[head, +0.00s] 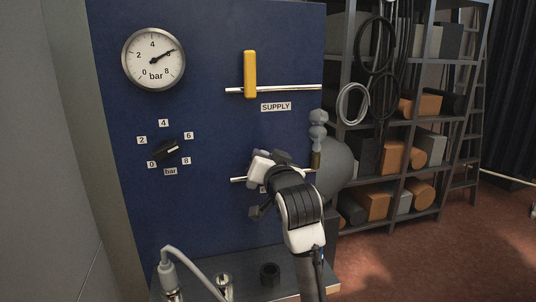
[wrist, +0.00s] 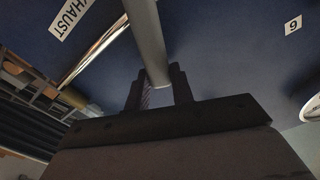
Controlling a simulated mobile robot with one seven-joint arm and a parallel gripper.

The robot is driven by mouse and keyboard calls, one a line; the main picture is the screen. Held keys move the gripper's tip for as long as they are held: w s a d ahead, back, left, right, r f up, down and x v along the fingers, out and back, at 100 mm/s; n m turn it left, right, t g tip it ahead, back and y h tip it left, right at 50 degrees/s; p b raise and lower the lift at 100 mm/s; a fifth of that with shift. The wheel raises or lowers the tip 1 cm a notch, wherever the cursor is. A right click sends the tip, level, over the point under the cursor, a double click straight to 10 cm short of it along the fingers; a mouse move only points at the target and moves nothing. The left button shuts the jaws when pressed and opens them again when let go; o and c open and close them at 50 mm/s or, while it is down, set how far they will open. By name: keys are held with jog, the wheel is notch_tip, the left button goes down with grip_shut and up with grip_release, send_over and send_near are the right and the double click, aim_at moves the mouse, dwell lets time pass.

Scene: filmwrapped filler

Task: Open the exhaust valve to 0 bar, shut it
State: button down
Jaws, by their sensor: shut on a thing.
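The exhaust valve lever (wrist: 148,40) is a pale grey bar between the two dark fingers of my gripper (wrist: 159,84) in the wrist view. My gripper is shut on it. The lever stands at an angle across the exhaust pipe (wrist: 92,54). In the head view my wrist covers the lever and most of the lower label; the pipe's left end (head: 238,180) shows. The pressure gauge (head: 153,59) has its needle pointing to the upper right, at about 6 bar. The yellow supply lever (head: 250,74) stands upright, across its horizontal pipe (head: 290,88).
A black dial knob (head: 166,151) with bar marks sits left of my gripper, its white mark to the right. A grey hose connector (head: 170,275) and fittings stand on the ledge below. A grey tank (head: 336,162) and shelves (head: 405,135) are at right.

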jog(key=w+d+f+m+p, duration=0.1)
jog(key=d+f+m+p, duration=0.2)
jog(key=m, duration=1)
jog(key=shift+w+d+f, duration=0.15)
jog(key=shift+d+f, duration=0.5)
jog(key=shift+f, duration=1.1)
jog(key=c, duration=1.2)
grip_release()
jog(key=b+v, duration=0.3)
jog(key=v, duration=1.1)
jog(key=shift+b, duration=0.35)
